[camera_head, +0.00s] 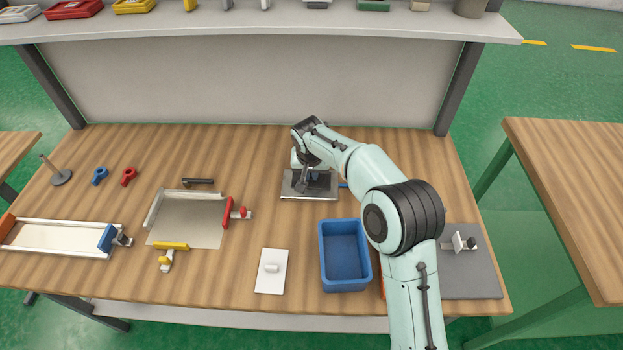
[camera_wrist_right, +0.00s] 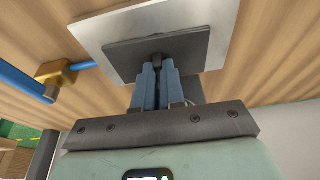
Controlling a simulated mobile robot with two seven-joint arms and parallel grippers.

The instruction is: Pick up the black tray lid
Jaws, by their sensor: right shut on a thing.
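The black tray lid (camera_wrist_right: 120,52) is a flat, dark rectangle lying on a larger silver plate (camera_wrist_right: 88,30) in the right wrist view. In the head view the silver plate (camera_head: 309,197) is at the back middle of the table, with the dark lid on it partly hidden by my right arm. My right gripper (camera_wrist_right: 157,66) is above the lid, its blue-grey fingers shut on the small dark handle on top. I cannot tell any gap between lid and plate. My left gripper is not in view.
A blue bin (camera_head: 345,284) and a white plate with a knob (camera_head: 272,285) stand in front. A metal fixture (camera_head: 190,222) with red and yellow clamps is to the left. A blue rod with a brass fitting (camera_wrist_right: 55,72) lies beside the silver plate. A shelf (camera_head: 250,28) spans the back.

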